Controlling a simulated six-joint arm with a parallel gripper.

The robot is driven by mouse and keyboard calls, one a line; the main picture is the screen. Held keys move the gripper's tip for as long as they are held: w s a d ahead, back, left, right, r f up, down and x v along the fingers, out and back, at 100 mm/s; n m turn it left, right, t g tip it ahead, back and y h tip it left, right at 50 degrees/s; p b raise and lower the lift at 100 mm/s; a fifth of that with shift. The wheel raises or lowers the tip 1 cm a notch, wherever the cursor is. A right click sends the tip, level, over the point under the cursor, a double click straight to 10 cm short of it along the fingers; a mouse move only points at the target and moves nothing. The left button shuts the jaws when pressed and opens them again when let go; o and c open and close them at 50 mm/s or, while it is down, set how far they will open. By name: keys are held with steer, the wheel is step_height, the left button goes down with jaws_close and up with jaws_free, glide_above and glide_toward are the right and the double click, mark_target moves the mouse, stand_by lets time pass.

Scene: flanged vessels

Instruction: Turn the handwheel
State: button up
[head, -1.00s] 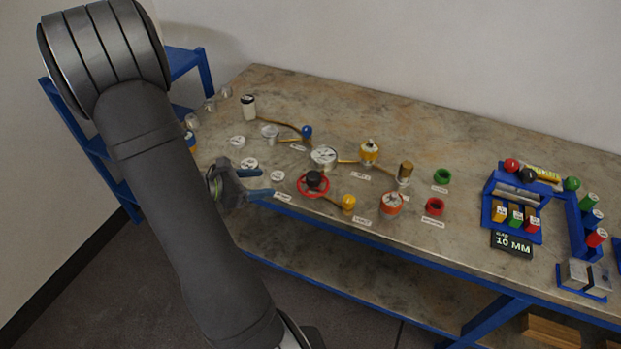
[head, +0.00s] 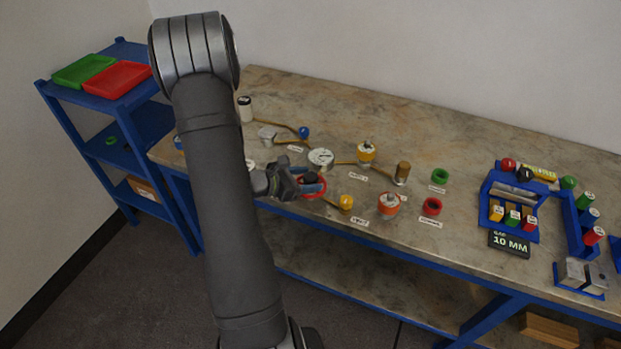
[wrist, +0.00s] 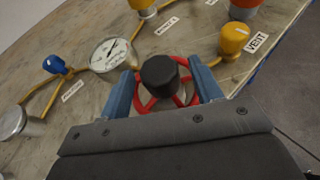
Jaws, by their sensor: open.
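The handwheel (wrist: 146,104) is a red spoked ring with a black hub (wrist: 160,76) at its middle. In the wrist view it lies between the two blue fingers of my gripper (wrist: 163,88). The fingers are apart, one on each side of the hub, and lie over the ring. I cannot tell whether they touch it. In the head view my gripper (head: 312,182) is at the handwheel (head: 325,188) near the table's front edge, and the fingers and wrist hide part of the ring.
A white gauge (wrist: 111,55) and a yellow knob (wrist: 234,38) by the VENT label stand close to the wheel. A blue knob (wrist: 55,64) is farther left. An orange-red vessel (head: 388,204) stands to the right. The table's front edge is close by.

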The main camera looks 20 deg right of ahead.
steer(key=shift+x, duration=0.85)
steer(key=shift+c, duration=0.5)
steer(key=c, duration=0.9)
steer(key=shift+m+g, duration=0.8)
steer(key=shift+g, duration=0.1)
steer(key=o, duration=1)
steer(key=shift+a, duration=0.1)
